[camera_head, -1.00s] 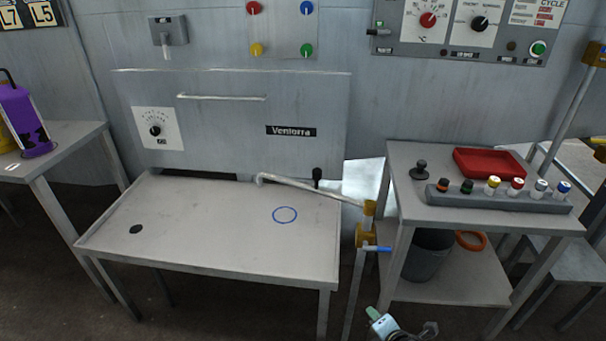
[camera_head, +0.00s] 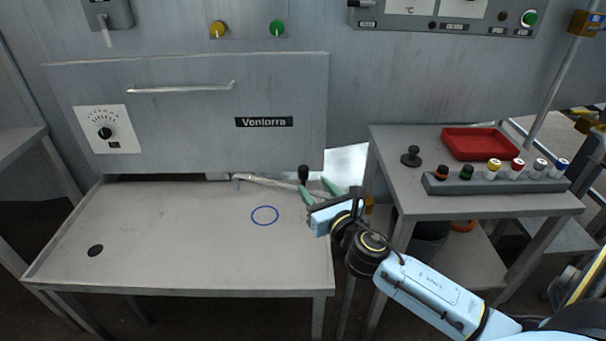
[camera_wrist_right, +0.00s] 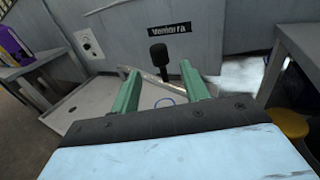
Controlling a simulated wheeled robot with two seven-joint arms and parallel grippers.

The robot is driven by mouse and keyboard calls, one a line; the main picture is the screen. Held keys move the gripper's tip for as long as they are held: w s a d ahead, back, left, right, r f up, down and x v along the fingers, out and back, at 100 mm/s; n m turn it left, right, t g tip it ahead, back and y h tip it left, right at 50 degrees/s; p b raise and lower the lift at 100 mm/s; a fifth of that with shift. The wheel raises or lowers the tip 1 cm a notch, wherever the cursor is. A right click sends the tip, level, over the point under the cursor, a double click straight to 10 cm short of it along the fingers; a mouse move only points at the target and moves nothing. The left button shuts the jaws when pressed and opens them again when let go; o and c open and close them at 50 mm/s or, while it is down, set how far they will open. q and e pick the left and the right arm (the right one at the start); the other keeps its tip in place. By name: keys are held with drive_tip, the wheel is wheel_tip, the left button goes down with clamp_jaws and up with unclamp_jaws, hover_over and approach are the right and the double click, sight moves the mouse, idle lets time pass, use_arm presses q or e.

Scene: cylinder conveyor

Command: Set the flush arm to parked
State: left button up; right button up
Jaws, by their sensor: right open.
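The flush arm (camera_head: 262,180) is a pale tube with a bent tip, reaching left over the back of the grey table. A black knob (camera_head: 303,174) stands upright on it. Its pivot end at the right is mostly hidden behind my right gripper. My right gripper (camera_head: 313,185) is open, its green fingers pointing at the knob. In the right wrist view the knob (camera_wrist_right: 158,55) shows between and beyond the fingertips (camera_wrist_right: 160,68); I cannot tell whether they touch it. My left gripper is not in view.
The grey table (camera_head: 170,245) has a blue ring mark (camera_head: 265,215) and a dark hole (camera_head: 95,251). Behind it is the Ventorra panel (camera_head: 200,110). At the right, a side table holds a red tray (camera_head: 480,144), a rack (camera_head: 495,185) with several capped cylinders and a black stamp-like object (camera_head: 411,157).

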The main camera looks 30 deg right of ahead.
sight(306, 176)
drive_tip(key=w, duration=0.5)
drive_tip(key=w+b, duration=0.1)
drive_tip(key=w, duration=0.1)
drive_tip(key=shift+w+d, duration=0.15)
drive_tip(key=shift+d, duration=0.25)
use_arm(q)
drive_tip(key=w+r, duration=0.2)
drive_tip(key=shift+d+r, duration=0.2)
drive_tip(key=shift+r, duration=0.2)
use_arm(e)
clamp_jaws()
